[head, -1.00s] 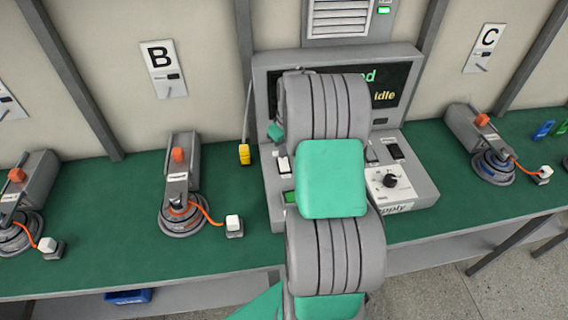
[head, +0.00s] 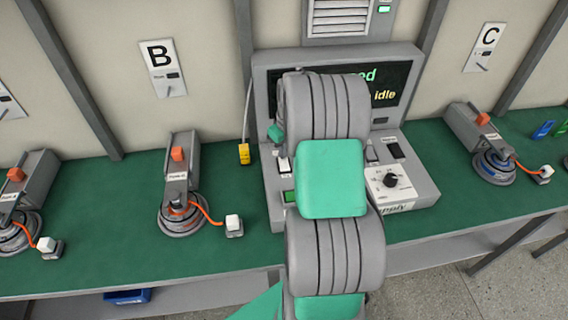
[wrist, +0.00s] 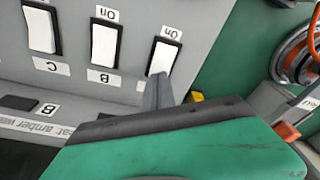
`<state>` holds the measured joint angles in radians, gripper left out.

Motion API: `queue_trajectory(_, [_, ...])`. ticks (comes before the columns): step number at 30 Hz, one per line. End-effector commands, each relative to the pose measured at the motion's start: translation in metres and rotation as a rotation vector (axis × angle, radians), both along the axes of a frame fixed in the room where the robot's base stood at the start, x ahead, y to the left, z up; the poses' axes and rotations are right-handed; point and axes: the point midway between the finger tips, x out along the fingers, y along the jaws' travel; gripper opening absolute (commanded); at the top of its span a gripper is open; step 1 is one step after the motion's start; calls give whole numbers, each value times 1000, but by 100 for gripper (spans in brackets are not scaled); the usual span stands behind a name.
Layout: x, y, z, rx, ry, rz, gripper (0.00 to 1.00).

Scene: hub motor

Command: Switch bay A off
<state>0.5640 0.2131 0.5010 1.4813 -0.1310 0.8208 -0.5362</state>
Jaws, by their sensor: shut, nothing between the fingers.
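The supply console (head: 420,185) stands on the bench, mostly behind my arm in the head view. In the wrist view three white rocker switches show upside down: one above label C (wrist: 40,28), one above label B (wrist: 104,43), and a right-hand one (wrist: 163,55) whose label is mostly covered. "On" is printed at the end of the middle and right switches. My gripper (wrist: 165,88) is shut and empty, its fingertips at the lower edge of the right-hand switch; whether they touch it I cannot tell. In the head view one white switch (head: 284,165) shows left of my arm.
The console screen (head: 385,95) reads "idle", partly hidden. A rotary knob (head: 390,180) sits on the console's right. A yellow block (head: 244,153) hangs beside the console. Hub motor stations stand either side, one under the B sign (head: 163,68) and one under C (head: 484,47).

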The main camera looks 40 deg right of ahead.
Motion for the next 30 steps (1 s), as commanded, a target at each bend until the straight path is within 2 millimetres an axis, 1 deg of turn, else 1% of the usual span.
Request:
queue_trajectory(23, [0,0,-12,1,1,0,0])
queue_trajectory(26, [0,0,-10,1,1,0,0])
queue_trajectory(30, [0,0,2,0,1,0,0])
